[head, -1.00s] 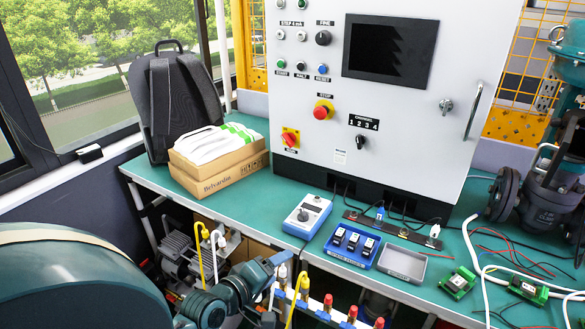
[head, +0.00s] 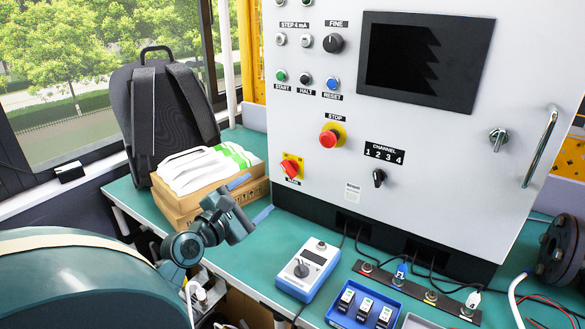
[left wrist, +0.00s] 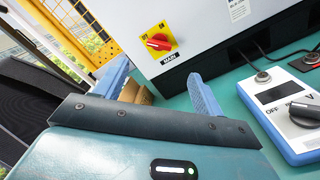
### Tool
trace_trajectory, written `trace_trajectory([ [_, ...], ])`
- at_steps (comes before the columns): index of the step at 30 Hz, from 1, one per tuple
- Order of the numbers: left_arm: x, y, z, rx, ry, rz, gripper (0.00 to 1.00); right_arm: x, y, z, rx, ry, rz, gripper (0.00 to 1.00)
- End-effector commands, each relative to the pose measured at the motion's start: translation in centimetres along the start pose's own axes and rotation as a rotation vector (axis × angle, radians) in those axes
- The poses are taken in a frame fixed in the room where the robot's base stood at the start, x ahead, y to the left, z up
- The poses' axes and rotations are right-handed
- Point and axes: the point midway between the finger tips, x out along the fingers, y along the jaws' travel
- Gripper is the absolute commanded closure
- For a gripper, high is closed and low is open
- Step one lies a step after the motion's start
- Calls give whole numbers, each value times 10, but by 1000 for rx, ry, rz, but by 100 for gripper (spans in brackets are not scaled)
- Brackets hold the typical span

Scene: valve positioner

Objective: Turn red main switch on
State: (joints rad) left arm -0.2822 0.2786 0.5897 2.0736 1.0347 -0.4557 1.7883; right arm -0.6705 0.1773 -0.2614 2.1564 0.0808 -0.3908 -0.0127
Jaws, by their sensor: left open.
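The red main switch (head: 290,168) is a red rotary handle on a yellow plate, low at the left of the grey cabinet's front. In the left wrist view the red switch (left wrist: 158,42) sits above a MAIN label, with OFF and ON marked on its plate. My left gripper (head: 250,197) is in front of the cardboard boxes, below and left of the switch, apart from it. In the left wrist view its two blue fingers (left wrist: 160,82) are spread wide with nothing between them; the switch shows beyond them. My right gripper is not in view.
A red stop button (head: 330,137) and a channel knob (head: 379,177) are right of the switch. A blue-white meter (head: 308,270) stands on the green bench (head: 262,255). Cardboard boxes (head: 185,215) with white packs and a backpack (head: 160,110) are at the left.

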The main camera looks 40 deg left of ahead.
Motion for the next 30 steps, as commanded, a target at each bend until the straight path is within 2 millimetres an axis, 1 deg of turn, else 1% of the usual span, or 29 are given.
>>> trace_trajectory([
  [5,29,1,2,-1,-4,1,31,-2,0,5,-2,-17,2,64],
  [12,80,1,1,1,-2,1,31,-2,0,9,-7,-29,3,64],
  [15,98,1,1,1,-2,1,31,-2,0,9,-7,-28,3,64],
  [18,112,0,0,1,-1,0,31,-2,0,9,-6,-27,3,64],
  [21,120,0,0,2,0,-1,31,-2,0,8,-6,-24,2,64],
  [24,125,0,1,2,0,0,31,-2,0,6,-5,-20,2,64],
  [30,126,0,0,2,0,0,31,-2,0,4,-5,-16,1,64],
])
